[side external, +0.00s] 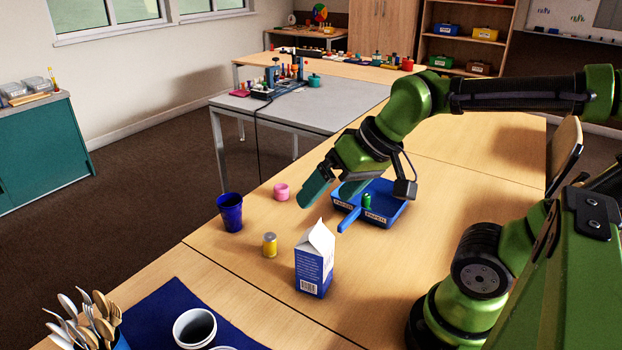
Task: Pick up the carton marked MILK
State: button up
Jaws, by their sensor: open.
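A blue and white gable-top carton (314,262) stands upright on the wooden table, near the middle of the side external view. Small print and a barcode show on its faces, but I cannot read the word MILK on it. My gripper (327,195) is open and empty, above the table and behind the carton, apart from it. The carton's far faces are hidden.
A green object (366,201) is at the blue tray. A blue mat (160,312) with cups lies front left. Table right of the carton is clear.

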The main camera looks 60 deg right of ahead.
aim_at(315, 226)
jog(key=w+d+r+n+g+h, duration=0.1)
jog(key=w+r+n+g+h, duration=0.1)
jog(key=w+r+n+g, duration=0.3)
jog(key=shift+n+g, duration=0.3)
jog(key=shift+g, duration=0.4)
jog(key=f, duration=1.2)
jog(key=s+f, duration=0.1)
jog(key=f, duration=0.5)
jog(key=shift+d+f, duration=0.15)
jog(key=shift+f, duration=0.05)
jog(key=c, duration=1.3)
jog(key=shift+r, duration=0.15)
jog(key=shift+c, duration=0.2)
